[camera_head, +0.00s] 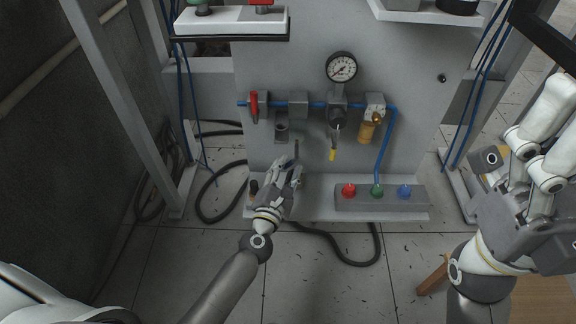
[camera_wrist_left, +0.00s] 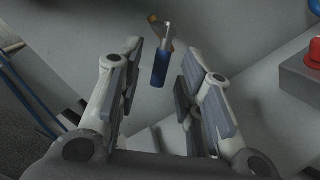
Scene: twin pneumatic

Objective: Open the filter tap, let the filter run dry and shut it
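A tap with a blue handle (camera_wrist_left: 160,68), a metal stem and a brass-coloured part (camera_wrist_left: 152,20) shows ahead of my left fingers in the left wrist view. My left gripper (camera_head: 290,168) is open and empty, in front of the lower left of the grey panel. It also shows in the left wrist view (camera_wrist_left: 157,90), its fingers apart on either side of the line to the handle. I cannot tell how far off the handle is. In the head view my gripper seems to hide this tap. A dark filter bowl (camera_head: 282,130) hangs on the panel above. My right gripper (camera_head: 512,180) is at the right edge, its fingers unclear.
The panel carries a red lever (camera_head: 254,105), a gauge (camera_head: 341,67), a regulator with a yellow tip (camera_head: 333,153) and an amber bowl (camera_head: 367,132). A button box (camera_head: 380,200) stands to the right of my left gripper. Black hoses (camera_head: 340,254) lie on the floor.

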